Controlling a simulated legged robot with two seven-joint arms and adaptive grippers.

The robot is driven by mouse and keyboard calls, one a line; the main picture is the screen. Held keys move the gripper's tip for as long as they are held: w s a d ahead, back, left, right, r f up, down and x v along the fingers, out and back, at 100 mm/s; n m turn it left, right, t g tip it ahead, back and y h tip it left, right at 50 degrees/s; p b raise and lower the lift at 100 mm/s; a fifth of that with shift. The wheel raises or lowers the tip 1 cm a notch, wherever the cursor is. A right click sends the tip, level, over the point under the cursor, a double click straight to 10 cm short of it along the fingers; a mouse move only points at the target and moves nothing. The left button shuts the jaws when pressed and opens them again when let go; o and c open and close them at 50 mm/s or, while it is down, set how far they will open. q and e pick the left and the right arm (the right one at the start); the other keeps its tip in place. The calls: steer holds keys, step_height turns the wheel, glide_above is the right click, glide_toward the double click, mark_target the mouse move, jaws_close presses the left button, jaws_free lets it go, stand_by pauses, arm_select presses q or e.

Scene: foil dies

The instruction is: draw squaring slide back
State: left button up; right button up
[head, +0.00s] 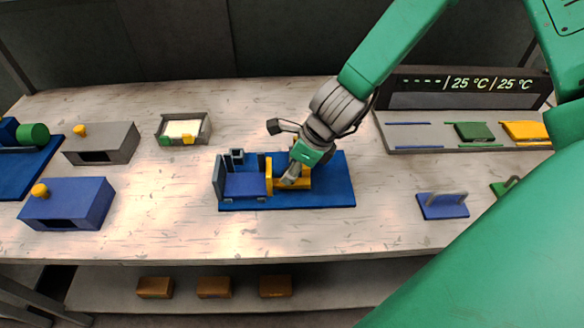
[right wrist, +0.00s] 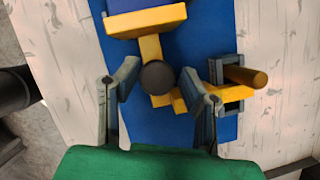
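The squaring slide is a yellow plate (head: 268,177) with a yellow bar behind it, on a blue base (head: 335,195). In the right wrist view the yellow plate (right wrist: 146,21) stands against a blue-purple block, and a dark round knob (right wrist: 158,76) sits on the bar. My right gripper (head: 291,179) is low over the slide. In the right wrist view its two fingers (right wrist: 158,84) are apart, one on each side of the knob, with visible gaps. The fingers hide part of the slide in the head view. My left gripper is not in view.
A blue block (head: 245,185) with dark walls stands left of the slide. A yellow peg (right wrist: 245,77) in a grey frame is close to the right finger. Grey and blue boxes with yellow knobs stand at left, a display rack (head: 463,130) at right. The front table is clear.

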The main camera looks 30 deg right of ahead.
steer(key=shift+a, duration=0.1)
jaws_close()
steer(key=s+d, duration=0.1)
steer(key=d, duration=0.1)
steer(key=s+d+p, duration=0.1)
steer(key=d, duration=0.1)
steer(key=s+d+p, duration=0.1)
steer(key=d, duration=0.1)
steer(key=shift+s+d+r, duration=0.1)
steer(key=shift+s+r, duration=0.1)
steer(key=shift+s, duration=0.05)
steer(key=shift+d+f, duration=0.15)
steer(key=shift+d, duration=0.05)
steer(key=shift+a, duration=0.25)
steer(key=o, duration=0.6)
jaws_free()
steer(key=shift+c, duration=0.2)
steer(key=shift+s+d+f, duration=0.1)
steer(key=shift+s+d, duration=0.1)
steer(key=shift+d, duration=0.2)
steer(key=shift+a, duration=0.35)
